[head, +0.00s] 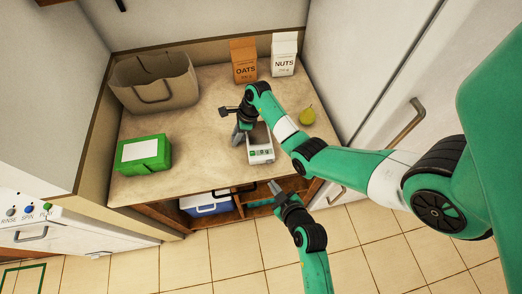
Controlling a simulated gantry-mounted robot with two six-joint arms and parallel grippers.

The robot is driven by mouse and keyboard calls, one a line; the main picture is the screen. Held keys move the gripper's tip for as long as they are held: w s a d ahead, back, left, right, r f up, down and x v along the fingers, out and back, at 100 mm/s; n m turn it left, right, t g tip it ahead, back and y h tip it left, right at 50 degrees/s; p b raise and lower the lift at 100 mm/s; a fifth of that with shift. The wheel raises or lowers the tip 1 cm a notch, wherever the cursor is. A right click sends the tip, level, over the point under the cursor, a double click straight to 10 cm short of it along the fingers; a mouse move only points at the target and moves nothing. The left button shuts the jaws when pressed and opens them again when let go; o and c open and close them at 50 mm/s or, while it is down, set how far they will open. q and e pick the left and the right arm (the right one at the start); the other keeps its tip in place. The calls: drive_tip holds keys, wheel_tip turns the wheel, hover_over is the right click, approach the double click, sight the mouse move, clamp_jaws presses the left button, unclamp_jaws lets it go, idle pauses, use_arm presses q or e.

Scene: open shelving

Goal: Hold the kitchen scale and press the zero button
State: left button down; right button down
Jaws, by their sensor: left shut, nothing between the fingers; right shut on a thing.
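The kitchen scale (262,156) is a small white unit with a green-edged front panel. It sits on the beige shelf top near the front edge, and its rear part is hidden by my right arm. My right gripper (238,132) is at the scale's left side, shut on it; the exact contact is partly hidden. My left gripper (272,186) is shut and empty, in front of the shelf edge and below the scale in the picture, apart from it. The zero button is too small to tell from the other panel markings.
A tan bag (152,98) and a green box (145,155) are on the left of the shelf top (205,150). Oats (243,62) and nuts (284,56) cartons stand at the back. A pear (307,115) lies right of the scale. A blue cooler (206,206) is below.

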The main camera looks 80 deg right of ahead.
drive_tip(key=c, duration=0.5)
unclamp_jaws()
